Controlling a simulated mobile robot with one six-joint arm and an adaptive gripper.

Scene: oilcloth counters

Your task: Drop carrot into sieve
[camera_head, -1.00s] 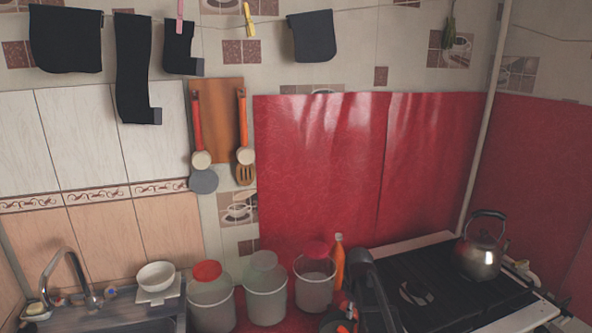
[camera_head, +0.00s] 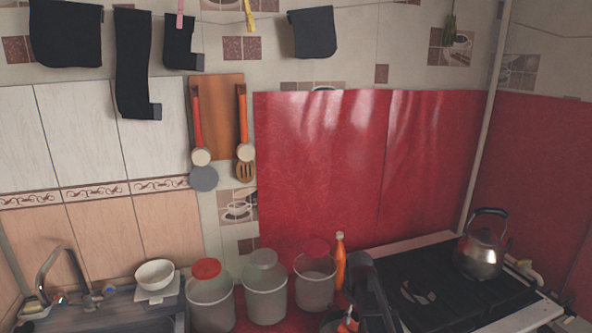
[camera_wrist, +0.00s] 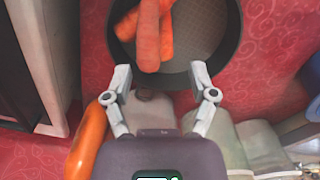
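In the wrist view, orange carrots (camera_wrist: 148,42) lie in a dark round sieve (camera_wrist: 228,48) with a mesh-like grey bottom. They overlap, so I cannot tell exactly how many there are. My gripper (camera_wrist: 161,74) is open, with its fingertips over the near rim of the sieve. The end of one carrot comes close to the gap between the fingertips, but neither finger is closed on it. In the head view, orange carrot parts (camera_head: 348,325) show at the bottom edge, partly hidden by my dark arm.
An orange bottle (camera_head: 340,262) stands beside the right-hand white bucket (camera_head: 315,288); it also shows in the wrist view (camera_wrist: 88,142). Two more buckets stand to the left. A stove (camera_head: 440,285) with a kettle (camera_head: 482,250) is at the right. Red oilcloth (camera_wrist: 275,60) surrounds the sieve.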

